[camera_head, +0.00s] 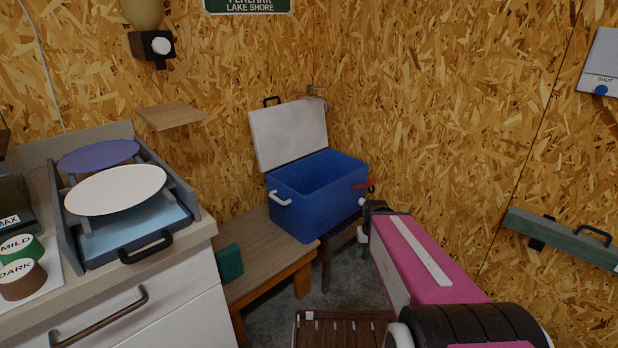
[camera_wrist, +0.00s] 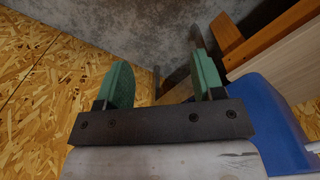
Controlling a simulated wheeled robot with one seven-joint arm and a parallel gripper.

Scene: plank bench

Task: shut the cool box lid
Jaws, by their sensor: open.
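The blue cool box (camera_head: 310,205) stands on a wooden bench in the corner, with its blue side also in the right of the wrist view (camera_wrist: 268,115). Its white lid (camera_head: 290,135) is open, raised and leaning back towards the wall, with a small dark handle on its top edge. The box's inside looks empty from here. My gripper (camera_wrist: 160,80) has two green fingers spread apart with nothing between them. It points down beside the box's right side, over the grey floor. In the head view my pink arm hides most of it.
The plank bench (camera_head: 247,255) carries the box and a small green block (camera_head: 229,263). A counter with a drawer and plate rack (camera_head: 150,245) stands at left. A chipboard wall and green rail (camera_head: 560,237) bound the right.

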